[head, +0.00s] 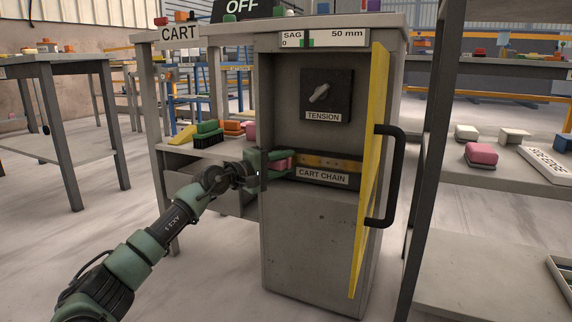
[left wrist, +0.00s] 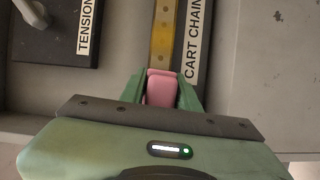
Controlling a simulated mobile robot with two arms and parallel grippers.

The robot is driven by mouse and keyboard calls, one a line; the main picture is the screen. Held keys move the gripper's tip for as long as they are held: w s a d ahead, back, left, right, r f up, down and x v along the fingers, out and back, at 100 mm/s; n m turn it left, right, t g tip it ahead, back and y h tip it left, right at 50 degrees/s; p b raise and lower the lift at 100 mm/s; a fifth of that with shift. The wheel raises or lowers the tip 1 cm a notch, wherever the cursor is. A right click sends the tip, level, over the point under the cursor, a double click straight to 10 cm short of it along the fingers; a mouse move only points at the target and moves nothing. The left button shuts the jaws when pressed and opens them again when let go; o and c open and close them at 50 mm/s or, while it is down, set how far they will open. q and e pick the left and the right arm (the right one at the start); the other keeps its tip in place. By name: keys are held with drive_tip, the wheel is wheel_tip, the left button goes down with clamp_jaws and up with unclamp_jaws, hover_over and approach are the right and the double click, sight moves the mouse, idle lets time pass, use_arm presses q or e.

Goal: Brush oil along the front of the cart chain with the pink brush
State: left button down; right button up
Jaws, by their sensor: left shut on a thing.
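My left gripper (head: 279,164) is shut on the pink brush (head: 284,163). In the left wrist view, the brush (left wrist: 160,88) sits between the two green fingers of the gripper (left wrist: 160,92). The cart chain (head: 328,163) is a yellow-brown strip with dark spots in the open grey cabinet, above the label CART CHAIN. The brush is at the left end of the strip; in the left wrist view its far end is at the strip (left wrist: 163,35). I cannot tell whether the bristles touch it. My right gripper is not in view.
The yellow cabinet door (head: 370,170) stands open on the right, with a black handle (head: 388,175). A tension knob (head: 320,93) sits above the chain. A shelf at left holds a green brush (head: 208,134) and other coloured items. Another pink-topped block (head: 481,155) lies on the right bench.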

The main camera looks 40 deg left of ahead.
use_arm(q)
drive_tip(key=shift+s+a+b, duration=0.15)
drive_tip(key=shift+a+b, duration=0.25)
drive_tip(key=shift+a, duration=0.35)
drive_tip(key=shift+r, duration=0.1)
drive_tip(key=shift+d+r+p, duration=0.1)
drive_tip(key=shift+d+p, duration=0.35)
drive_tip(key=shift+p, duration=0.1)
drive_tip(key=shift+w+d+p, duration=0.25)
drive_tip(key=shift+d+p, duration=0.15)
drive_tip(key=shift+d, duration=0.15)
drive_tip(key=shift+a+f, duration=0.15)
drive_tip(key=shift+f, duration=0.05)
